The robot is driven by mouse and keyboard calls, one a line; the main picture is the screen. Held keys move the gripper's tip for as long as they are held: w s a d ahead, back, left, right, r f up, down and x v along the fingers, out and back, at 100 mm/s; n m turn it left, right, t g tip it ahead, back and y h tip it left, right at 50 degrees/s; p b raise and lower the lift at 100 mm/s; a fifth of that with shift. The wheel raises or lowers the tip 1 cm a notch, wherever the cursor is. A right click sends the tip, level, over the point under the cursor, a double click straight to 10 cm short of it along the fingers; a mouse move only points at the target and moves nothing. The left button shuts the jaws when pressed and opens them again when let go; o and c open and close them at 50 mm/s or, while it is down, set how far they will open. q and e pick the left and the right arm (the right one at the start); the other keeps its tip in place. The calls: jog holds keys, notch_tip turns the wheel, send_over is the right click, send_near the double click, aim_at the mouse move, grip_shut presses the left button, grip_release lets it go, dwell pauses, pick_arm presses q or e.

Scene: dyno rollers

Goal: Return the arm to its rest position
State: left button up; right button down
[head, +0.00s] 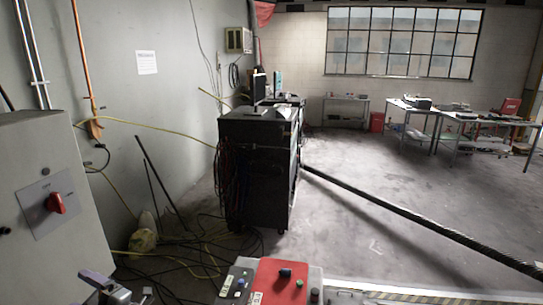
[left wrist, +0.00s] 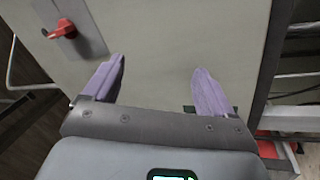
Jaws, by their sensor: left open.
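My left gripper (head: 108,287) shows at the bottom left edge of the head view, with a purple finger and part of its grey body. In the left wrist view my left gripper (left wrist: 158,78) has its two purple fingers wide apart with nothing between them. It is in front of the plain face of a grey cabinet (head: 35,150), which also fills much of the left wrist view (left wrist: 180,35). The gap between fingertips and cabinet is hard to judge. My right gripper is in neither view.
The cabinet bears a red rotary switch (head: 56,203), also at upper left in the left wrist view (left wrist: 62,28). A red and grey control box (head: 282,280) stands at the bottom centre. Cables lie on the floor near a black rack (head: 258,180). The floor beyond is mostly open.

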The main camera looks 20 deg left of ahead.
pick_arm(q)
notch_tip(320, 180, down, 8)
jog(key=s+d+m+t+h, duration=0.2)
jog(key=d+m+t+h, duration=0.1)
jog(key=m+t, duration=0.8)
jog(key=s+d+f+m+t+h, duration=0.1)
jog(key=s+d+f+m+h, duration=0.1)
jog(key=d+f+m+h, duration=0.5)
jog(key=s+d+f+m+t+h, duration=0.1)
jog(key=d+f+m+t+h, duration=0.1)
jog(key=d+f+m+h, duration=0.6)
jog(key=s+d+m+g+h, duration=0.3)
jog(key=s+d+m+g, duration=0.5)
jog(key=s+d, duration=0.7)
notch_tip(320, 180, up, 37)
jog(key=d+g+p, duration=0.1)
jog(key=p, duration=3.6)
jog(key=shift+w+n, duration=0.2)
jog(key=shift+n, duration=0.1)
